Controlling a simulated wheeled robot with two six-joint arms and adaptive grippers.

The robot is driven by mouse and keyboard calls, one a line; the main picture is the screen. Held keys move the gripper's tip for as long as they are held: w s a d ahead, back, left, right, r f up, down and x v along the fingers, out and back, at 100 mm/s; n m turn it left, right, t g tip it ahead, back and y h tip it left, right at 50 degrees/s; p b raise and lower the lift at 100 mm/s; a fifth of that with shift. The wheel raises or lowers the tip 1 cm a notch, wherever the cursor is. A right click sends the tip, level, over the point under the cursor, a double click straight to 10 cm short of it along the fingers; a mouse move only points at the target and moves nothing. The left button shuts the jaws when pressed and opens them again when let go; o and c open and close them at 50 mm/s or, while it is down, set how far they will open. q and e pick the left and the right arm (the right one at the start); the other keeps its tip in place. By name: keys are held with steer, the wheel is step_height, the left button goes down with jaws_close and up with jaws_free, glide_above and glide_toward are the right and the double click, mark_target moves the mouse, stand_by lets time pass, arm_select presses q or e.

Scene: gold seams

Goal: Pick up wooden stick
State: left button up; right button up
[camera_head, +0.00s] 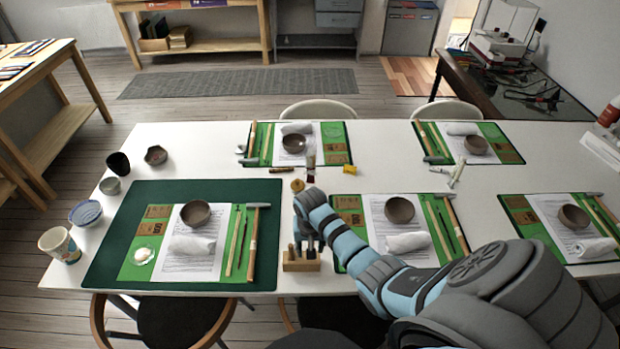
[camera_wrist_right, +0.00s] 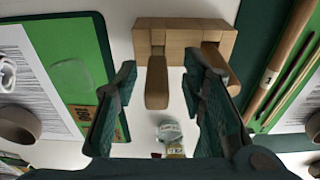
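A small wooden block holder (camera_head: 301,264) stands at the table's front edge, between two place settings. In the right wrist view the holder (camera_wrist_right: 182,38) bears a light wooden stick (camera_wrist_right: 157,84) and a second, browner stick (camera_wrist_right: 219,66). My right gripper (camera_wrist_right: 160,72) is open, its two dark fingers on either side of the light stick, with nothing visibly gripped. In the head view my right gripper (camera_head: 307,240) hangs just over the holder and partly hides it. Other thin wooden sticks (camera_head: 233,240) lie on the green mat to the left.
A dark green mat (camera_head: 120,250) with a bowl (camera_head: 195,213) and a hammer (camera_head: 254,240) lies left of the holder. Another setting with a bowl (camera_head: 399,210) lies to the right, partly behind my arm. White table (camera_head: 240,300) shows around the holder.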

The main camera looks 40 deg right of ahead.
steer(key=shift+s+f, duration=0.1)
steer(key=shift+f, duration=0.55)
steer(key=shift+s+r, duration=0.1)
jaws_close()
